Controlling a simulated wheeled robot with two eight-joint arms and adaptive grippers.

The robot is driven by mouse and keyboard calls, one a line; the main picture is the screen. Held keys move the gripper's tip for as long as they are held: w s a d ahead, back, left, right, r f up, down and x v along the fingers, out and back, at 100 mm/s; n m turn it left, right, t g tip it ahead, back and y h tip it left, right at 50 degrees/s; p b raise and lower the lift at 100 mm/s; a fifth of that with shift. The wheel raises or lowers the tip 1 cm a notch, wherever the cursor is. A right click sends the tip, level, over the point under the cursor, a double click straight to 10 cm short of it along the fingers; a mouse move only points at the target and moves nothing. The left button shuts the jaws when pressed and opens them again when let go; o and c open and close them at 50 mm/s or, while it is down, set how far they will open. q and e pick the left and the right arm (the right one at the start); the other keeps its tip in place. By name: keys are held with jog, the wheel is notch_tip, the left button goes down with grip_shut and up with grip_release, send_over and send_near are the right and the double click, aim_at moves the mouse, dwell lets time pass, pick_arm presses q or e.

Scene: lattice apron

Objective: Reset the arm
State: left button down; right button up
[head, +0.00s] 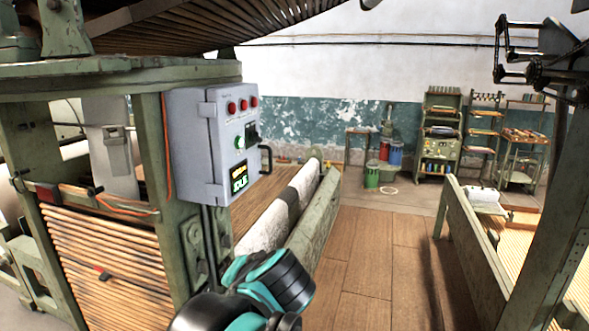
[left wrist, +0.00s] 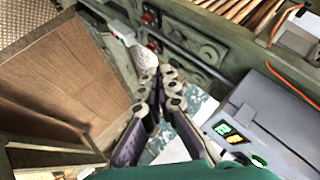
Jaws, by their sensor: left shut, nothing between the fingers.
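My left arm (head: 255,290), black and teal, comes up at the bottom of the head view, below the grey control box; its fingers cannot be made out there. In the left wrist view my left gripper (left wrist: 162,85) is shut with nothing between its fingers. The control box (head: 190,140) has red buttons on top, a green button, a black switch, a lit display and a black handle on its side. The box also shows at the right of the left wrist view (left wrist: 262,105), apart from the fingers. My right gripper is not in view.
A green loom frame (head: 145,180) with wooden slats stands left, close to my arm. A pale roll (head: 275,220) lies behind my arm. The plank floor (head: 365,260) is clear between two green beams. Bins (head: 372,178) and shelves (head: 440,130) stand far back.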

pick_arm(q)
jog(key=s+a+f+n+h+b, duration=0.1)
jog(key=s+f+b, duration=0.3)
jog(key=f, duration=1.1)
jog(key=s+a+f+n+g+h+b, duration=0.1)
jog(key=s+a+f+n+h+b, duration=0.1)
jog(key=s+f+b, duration=0.3)
jog(key=s+a+f+n+h+b, duration=0.1)
jog(key=f+b, duration=0.9)
jog(key=f, duration=1.4)
jog(key=s+a+h, duration=0.1)
jog(key=s+a, duration=0.1)
jog(key=s, duration=0.1)
jog(key=shift+s+f+g, duration=0.2)
jog(key=shift+f+g, duration=0.15)
jog(key=shift+g, duration=0.05)
